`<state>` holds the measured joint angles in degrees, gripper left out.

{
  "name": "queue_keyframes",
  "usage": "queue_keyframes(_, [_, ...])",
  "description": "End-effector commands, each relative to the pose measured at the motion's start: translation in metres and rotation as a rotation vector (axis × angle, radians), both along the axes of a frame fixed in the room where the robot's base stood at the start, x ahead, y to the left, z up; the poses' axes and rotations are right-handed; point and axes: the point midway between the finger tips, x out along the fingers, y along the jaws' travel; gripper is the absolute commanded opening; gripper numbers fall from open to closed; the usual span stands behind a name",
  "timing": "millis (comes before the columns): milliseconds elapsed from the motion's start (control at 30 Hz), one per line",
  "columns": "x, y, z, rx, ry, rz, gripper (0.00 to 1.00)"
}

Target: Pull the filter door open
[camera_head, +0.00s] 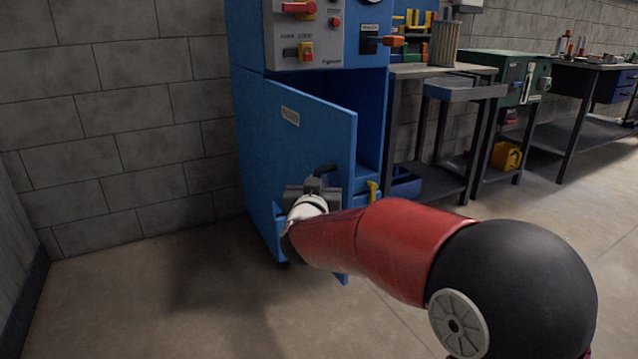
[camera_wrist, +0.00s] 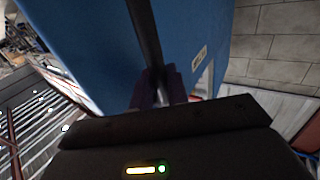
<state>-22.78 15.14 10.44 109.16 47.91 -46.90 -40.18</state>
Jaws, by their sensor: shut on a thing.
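The filter door (camera_head: 300,130) is a blue panel on the blue cabinet, with a small label near its top. It stands swung partly open, and the dark inside of the cabinet shows to its right. My gripper (camera_head: 318,178) is at the door's handle (camera_head: 325,170), low on the door's right side. In the wrist view the dark bar handle (camera_wrist: 145,35) runs down between the fingers of my gripper (camera_wrist: 158,88), which are shut on it. The blue door (camera_wrist: 90,45) fills much of that view. My arm hides the door's lower part in the head view.
The cabinet's control panel (camera_head: 305,35) with red switches is above the door. A workbench (camera_head: 440,70) with a cylindrical filter (camera_head: 444,42) stands to the right. A yellow can (camera_head: 506,156) sits on a shelf. The floor (camera_head: 150,290) at the left front is clear.

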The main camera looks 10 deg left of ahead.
Motion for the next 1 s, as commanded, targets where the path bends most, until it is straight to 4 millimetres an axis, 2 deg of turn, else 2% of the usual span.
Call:
queue_keyframes(33, [0.001,0.003,0.005,0.0,-0.009,0.006,0.0])
queue_keyframes(67, [0.001,0.003,0.005,0.0,-0.01,0.006,0.17])
queue_keyframes(200, [0.001,0.002,0.004,0.0,-0.008,0.005,0.34])
queue_keyframes(467, [0.0,0.001,0.003,0.0,-0.004,0.003,0.34])
queue_keyframes(567, [-0.007,0.001,0.003,0.0,-0.004,0.003,0.34])
queue_keyframes(900, [-0.062,0.002,0.003,0.0,-0.006,0.006,0.34])
queue_keyframes(1000, [-0.072,0.002,0.003,0.0,-0.005,0.006,0.34])
